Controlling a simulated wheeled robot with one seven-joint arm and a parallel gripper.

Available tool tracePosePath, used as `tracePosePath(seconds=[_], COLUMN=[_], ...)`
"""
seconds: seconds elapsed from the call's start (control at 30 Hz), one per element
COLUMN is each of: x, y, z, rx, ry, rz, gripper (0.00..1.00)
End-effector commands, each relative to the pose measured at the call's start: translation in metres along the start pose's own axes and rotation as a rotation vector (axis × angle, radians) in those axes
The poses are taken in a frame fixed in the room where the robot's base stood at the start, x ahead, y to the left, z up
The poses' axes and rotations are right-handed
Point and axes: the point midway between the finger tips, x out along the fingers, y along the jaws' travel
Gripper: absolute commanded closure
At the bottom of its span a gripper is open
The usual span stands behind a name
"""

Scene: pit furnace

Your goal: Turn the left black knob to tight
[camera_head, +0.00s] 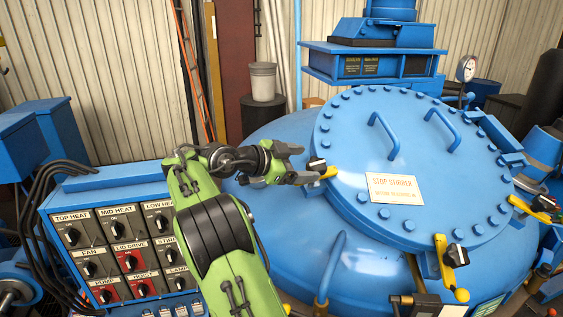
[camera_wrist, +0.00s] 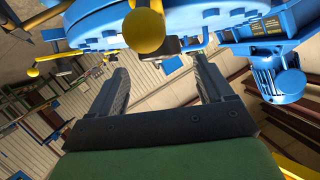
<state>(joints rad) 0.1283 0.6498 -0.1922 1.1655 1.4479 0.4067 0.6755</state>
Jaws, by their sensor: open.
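The left black knob (camera_head: 317,163) sits on a yellow clamp (camera_head: 330,172) at the left edge of the round blue lid (camera_head: 400,215). My gripper (camera_head: 304,162) is open, its two fingers spread at the knob's left side. I cannot tell whether they touch it. In the wrist view, my gripper's fingers (camera_wrist: 163,70) are apart with nothing held between them. A yellow ball-ended handle (camera_wrist: 145,32) shows beyond them, beside a dark block (camera_wrist: 168,45) that may be the knob. Another black knob (camera_head: 457,255) sits on a yellow clamp at the lid's lower right.
A switch panel (camera_head: 108,235) with several dials stands at the left, close to my arm. Two blue handles (camera_head: 383,133) rise from the lid. A blue machine (camera_head: 375,50) stands behind it. A gauge (camera_head: 466,68) is at the back right.

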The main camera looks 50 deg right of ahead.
Motion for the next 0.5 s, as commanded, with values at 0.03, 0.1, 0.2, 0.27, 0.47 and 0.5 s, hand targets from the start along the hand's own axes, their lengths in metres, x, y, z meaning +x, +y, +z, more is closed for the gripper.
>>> tracePosePath(seconds=[0.03,0.1,0.2,0.27,0.47,0.5], x=[-0.017,-0.036,-0.058,-0.068,-0.082,-0.082], y=[-0.002,-0.002,-0.002,-0.002,0.0,0.0], z=[-0.001,-0.002,-0.002,-0.002,-0.001,-0.001], rx=[-0.002,-0.002,-0.002,-0.003,0.0,0.0], ry=[0.0,0.0,0.001,0.001,0.0,0.0], rz=[-0.005,-0.006,-0.004,-0.002,0.002,0.002], gripper=[0.2,0.2,0.2,0.2,0.2,0.2])
